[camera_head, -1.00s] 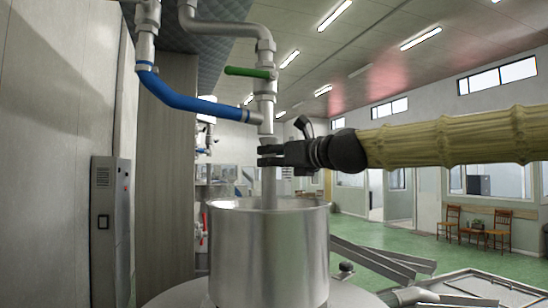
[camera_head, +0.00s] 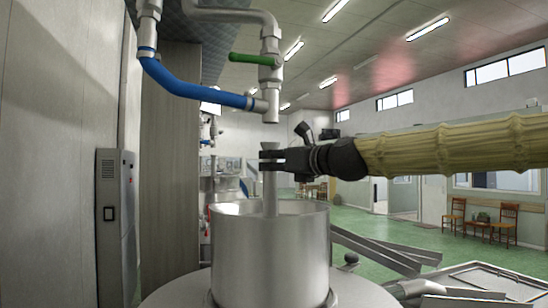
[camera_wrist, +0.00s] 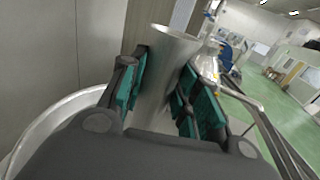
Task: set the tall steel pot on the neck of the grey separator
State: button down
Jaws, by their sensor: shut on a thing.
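The tall steel pot (camera_head: 270,255) is a wide, open-topped cylinder in the middle of the head view, upright over the pale grey domed separator (camera_head: 358,292). An upright steel tube with a flared, open top rises from the pot's middle and seems to be part of it. My gripper (camera_head: 272,160) is shut on this tube above the pot's rim. In the wrist view the tube of the pot (camera_wrist: 172,60) stands between the teal pads. The pot hides the separator's neck, and I cannot tell whether the two touch.
A steel pipe end (camera_head: 271,108) hangs just above the held tube, with a green-handled valve (camera_head: 252,58) and a blue pipe (camera_head: 190,88) beside it. A grey cabinet (camera_head: 117,225) stands left. Steel rails (camera_head: 385,250) and a tray (camera_head: 490,278) lie right.

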jog(key=shift+s+r, duration=0.1)
jog(key=shift+s, duration=0.1)
jog(key=c, duration=1.4)
grip_release()
jog(key=shift+w+f, duration=0.1)
jog(key=shift+f, duration=0.1)
jog(key=o, duration=0.3)
jog(key=shift+o, duration=0.2)
jog(key=shift+r, duration=0.1)
jog(key=shift+r, duration=0.15)
jog(key=shift+s+d+f+b, duration=0.2)
jog(key=shift+s+d+b, duration=0.2)
jog(key=shift+s+b, duration=0.1)
jog(key=b+v, duration=0.4)
jog(key=v, duration=0.7)
jog(key=shift+r, duration=0.15)
